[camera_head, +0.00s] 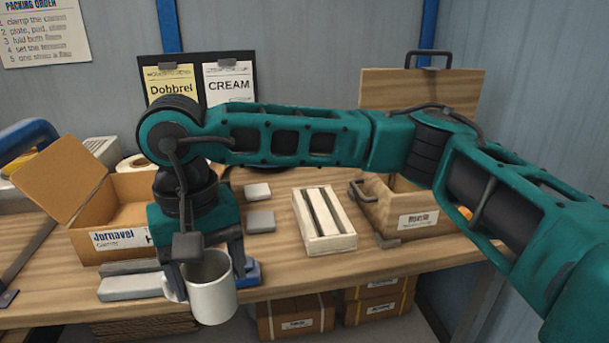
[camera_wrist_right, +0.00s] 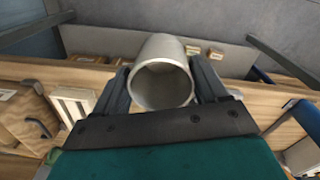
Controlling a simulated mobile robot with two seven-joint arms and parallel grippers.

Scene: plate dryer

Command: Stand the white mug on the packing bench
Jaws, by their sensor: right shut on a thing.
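The white mug (camera_head: 212,294) is held at the front edge of the packing bench (camera_head: 290,283), in front of the cardboard box, in the head view. It looks upright, with its open rim up. My right gripper (camera_head: 205,266) is shut on the mug, one finger on each side. In the right wrist view the mug (camera_wrist_right: 162,72) sits between the two fingers, its round opening facing the camera. Whether the mug's base touches anything is not clear. My left gripper does not show.
An open cardboard box (camera_head: 112,241) stands behind the mug at left. A white slatted crate (camera_head: 340,238) and a wooden box (camera_head: 392,196) stand to the right. Grey blocks (camera_head: 262,221) lie between. Bare wood shows along the front. Packed cartons (camera_head: 298,317) sit below the bench.

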